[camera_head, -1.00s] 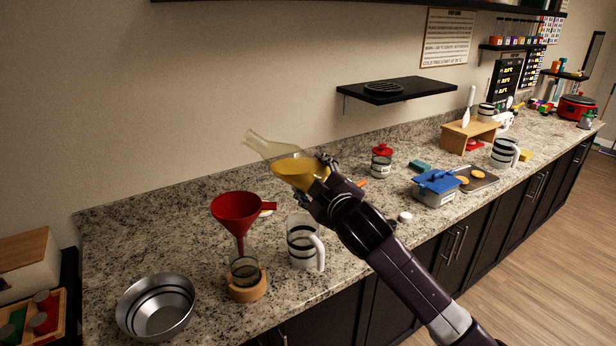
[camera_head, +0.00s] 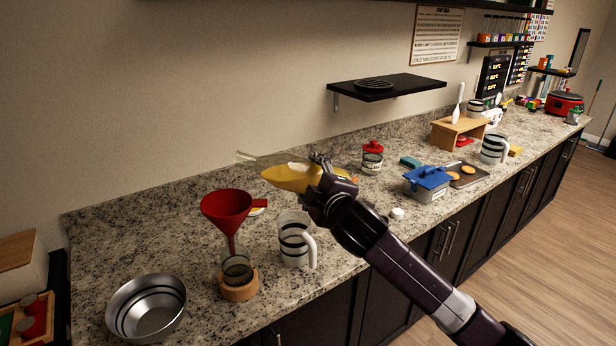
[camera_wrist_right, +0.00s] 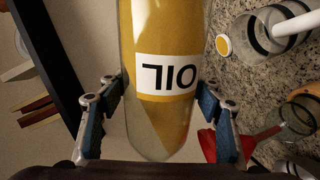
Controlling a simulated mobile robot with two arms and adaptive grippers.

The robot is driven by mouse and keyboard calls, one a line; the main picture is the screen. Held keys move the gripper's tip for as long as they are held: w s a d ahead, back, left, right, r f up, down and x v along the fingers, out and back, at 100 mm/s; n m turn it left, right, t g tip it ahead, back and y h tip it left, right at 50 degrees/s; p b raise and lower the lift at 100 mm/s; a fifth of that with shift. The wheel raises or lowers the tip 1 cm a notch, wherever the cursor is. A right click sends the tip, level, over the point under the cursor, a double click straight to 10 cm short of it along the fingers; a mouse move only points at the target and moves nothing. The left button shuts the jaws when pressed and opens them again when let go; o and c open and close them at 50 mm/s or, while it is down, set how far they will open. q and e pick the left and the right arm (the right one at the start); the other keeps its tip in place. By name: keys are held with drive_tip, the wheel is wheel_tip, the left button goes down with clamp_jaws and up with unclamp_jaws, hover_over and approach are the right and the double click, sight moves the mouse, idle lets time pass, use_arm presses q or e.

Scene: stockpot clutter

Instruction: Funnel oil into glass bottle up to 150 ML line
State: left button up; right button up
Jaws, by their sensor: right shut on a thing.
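My right gripper (camera_head: 328,184) is shut on the clear oil bottle (camera_head: 290,177), which holds yellow oil. The bottle is tilted almost level in the air, its neck to the left above the red funnel (camera_head: 228,208). In the right wrist view, the fingers press both sides of the oil bottle (camera_wrist_right: 165,35), and its OIL label reads upside down. The funnel's stem goes down into the glass bottle (camera_head: 236,265), which stands in a round wooden holder (camera_head: 239,287). No oil stream shows. The 150 ML line is too small to tell. My left gripper is not in view.
A metal bowl (camera_head: 147,309) stands left of the glass bottle. A clear jug with a white handle (camera_head: 295,240) stands close on its right. A red-lidded jar (camera_head: 372,157) and a blue-lidded container (camera_head: 427,183) are farther right. A black shelf (camera_head: 385,88) juts from the wall.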

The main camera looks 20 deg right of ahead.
drive_tip(key=shift+d+f+n+p, duration=0.2)
drive_tip(key=shift+d+n+p, duration=0.1)
drive_tip(key=shift+n+p, duration=0.35)
drive_tip(key=shift+d+f+n+p, duration=0.1)
drive_tip(key=shift+f+n+p, duration=0.2)
drive_tip(key=shift+f+n, duration=0.1)
drive_tip(key=shift+r+h+p, duration=0.2)
drive_tip(key=shift+h+p, duration=0.2)
drive_tip(key=shift+p, duration=0.05)
idle(6.5)
